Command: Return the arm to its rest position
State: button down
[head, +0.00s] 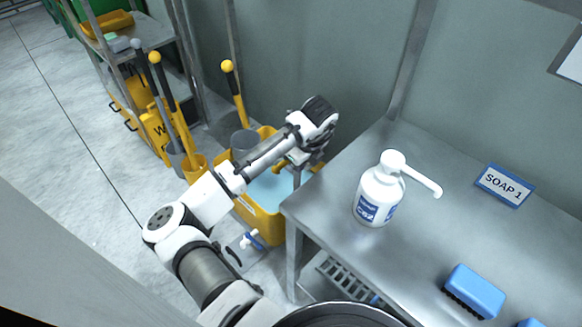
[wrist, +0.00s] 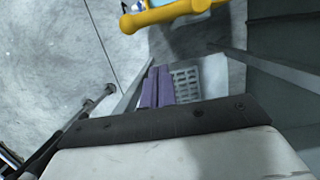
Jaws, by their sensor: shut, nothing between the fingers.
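My arm reaches from the bottom of the head view up to the middle, over a yellow tub (head: 257,222) of pale blue liquid. Its dark wrist end is above the tub's right side, left of the steel table (head: 325,212). The fingers are mostly hidden behind the arm in that view. In the wrist view my gripper (wrist: 159,70) shows two purplish fingers close together, shut and empty.
A white pump bottle (head: 378,195), a blue brush (head: 474,291) and a SOAP 1 sign (head: 504,185) are on the table. Yellow-knobbed handles (head: 228,67) and a metal shelf rack (head: 110,22) stand behind the arm. Floor at left (head: 60,140) is clear.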

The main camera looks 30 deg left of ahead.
jog(key=v, duration=0.7)
jog(key=shift+w+r+b, duration=0.2)
jog(key=shift+r+b, duration=0.15)
